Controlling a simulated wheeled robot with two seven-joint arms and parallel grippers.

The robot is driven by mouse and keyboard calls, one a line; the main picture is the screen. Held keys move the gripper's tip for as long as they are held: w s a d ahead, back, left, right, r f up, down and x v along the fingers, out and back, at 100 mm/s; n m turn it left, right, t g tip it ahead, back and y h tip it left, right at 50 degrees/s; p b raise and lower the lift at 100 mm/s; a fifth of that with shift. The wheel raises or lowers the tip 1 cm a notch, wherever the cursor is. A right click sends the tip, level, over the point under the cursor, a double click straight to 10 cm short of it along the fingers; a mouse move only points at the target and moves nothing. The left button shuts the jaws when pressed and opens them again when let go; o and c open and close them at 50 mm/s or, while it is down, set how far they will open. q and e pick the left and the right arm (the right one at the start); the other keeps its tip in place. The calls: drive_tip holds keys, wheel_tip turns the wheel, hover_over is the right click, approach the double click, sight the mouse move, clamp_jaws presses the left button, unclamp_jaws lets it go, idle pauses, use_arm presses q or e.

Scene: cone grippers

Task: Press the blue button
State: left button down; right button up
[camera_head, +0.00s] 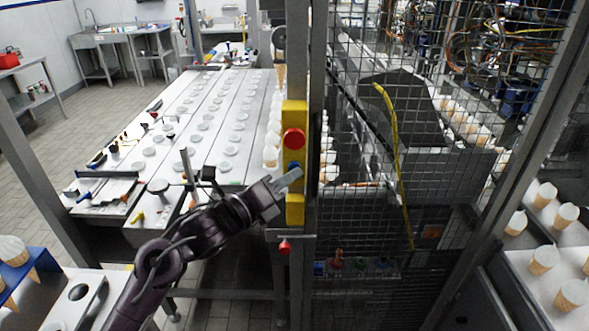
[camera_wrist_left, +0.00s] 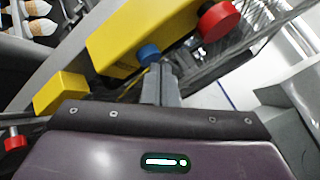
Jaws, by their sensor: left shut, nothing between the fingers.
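The blue button (camera_wrist_left: 148,54) sits on a yellow control box (camera_wrist_left: 120,38) below a large red button (camera_wrist_left: 218,20). In the head view the yellow box (camera_head: 294,115) is mounted on a post, with the red button (camera_head: 294,139) near its middle. My left gripper (camera_head: 292,178) is shut and empty, its tips in front of the box. In the left wrist view my left gripper (camera_wrist_left: 163,68) has its tips right at the blue button; I cannot tell whether they press it. My right gripper is not in view.
A wire mesh fence (camera_head: 365,130) stands right of the post. A long conveyor (camera_head: 215,125) with round holders runs behind my left arm. A smaller red knob (camera_head: 285,247) hangs below the box. Ice-cream cones (camera_head: 543,260) stand in trays at the right.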

use_arm(q)
drive_tip(key=shift+w, duration=0.3)
drive_tip(key=shift+s, duration=0.1)
idle(0.5)
drive_tip(key=shift+s+b, duration=0.35)
drive_tip(key=shift+s, duration=0.4)
drive_tip(key=shift+s, duration=0.1)
drive_tip(key=shift+s+b, duration=0.65)
drive_tip(key=shift+s, duration=1.75)
